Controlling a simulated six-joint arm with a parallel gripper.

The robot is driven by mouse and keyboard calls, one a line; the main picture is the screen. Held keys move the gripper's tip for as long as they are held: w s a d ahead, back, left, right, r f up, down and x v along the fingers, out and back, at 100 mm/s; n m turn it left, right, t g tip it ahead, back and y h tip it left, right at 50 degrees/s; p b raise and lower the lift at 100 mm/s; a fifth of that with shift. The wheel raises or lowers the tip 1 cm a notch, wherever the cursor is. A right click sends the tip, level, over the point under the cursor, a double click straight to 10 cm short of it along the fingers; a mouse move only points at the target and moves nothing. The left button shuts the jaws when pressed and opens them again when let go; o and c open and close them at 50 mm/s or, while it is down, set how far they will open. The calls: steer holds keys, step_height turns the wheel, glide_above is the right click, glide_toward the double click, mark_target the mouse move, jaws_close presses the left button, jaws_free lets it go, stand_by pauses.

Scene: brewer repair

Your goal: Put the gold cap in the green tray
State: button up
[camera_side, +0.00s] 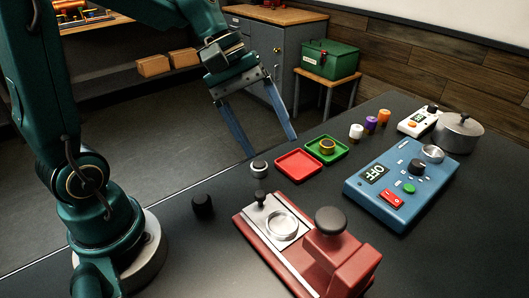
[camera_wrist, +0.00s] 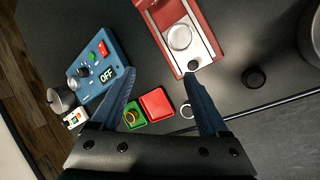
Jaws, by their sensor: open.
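The gold cap (camera_side: 327,146) sits inside the green tray (camera_side: 341,155) toward the back of the dark table. In the wrist view the gold cap (camera_wrist: 131,117) also shows inside the green tray (camera_wrist: 139,123). My gripper (camera_side: 272,147) is open with nothing between its two blue fingers. It hangs above the table, apart from the tray and the cap. In the wrist view my gripper (camera_wrist: 160,76) has its fingers spread wide, and the green tray shows beside the left finger.
An empty red tray (camera_side: 298,165) adjoins the green one. A silver-topped cap (camera_side: 259,168), black cylinder (camera_side: 202,206) and red machine (camera_side: 310,250) stand nearer. A blue control box (camera_side: 400,185), several small capped jars (camera_side: 370,124) and a metal pot (camera_side: 458,132) stand right.

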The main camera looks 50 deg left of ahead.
steer(key=s+a+m+t+y, duration=0.2)
steer(key=s+m+y, duration=0.3)
steer(key=s+m, duration=0.5)
steer(key=shift+s+r+t, duration=0.2)
steer(key=shift+s+t, duration=0.05)
steer(key=shift+t, duration=0.35)
steer(key=shift+a, duration=0.1)
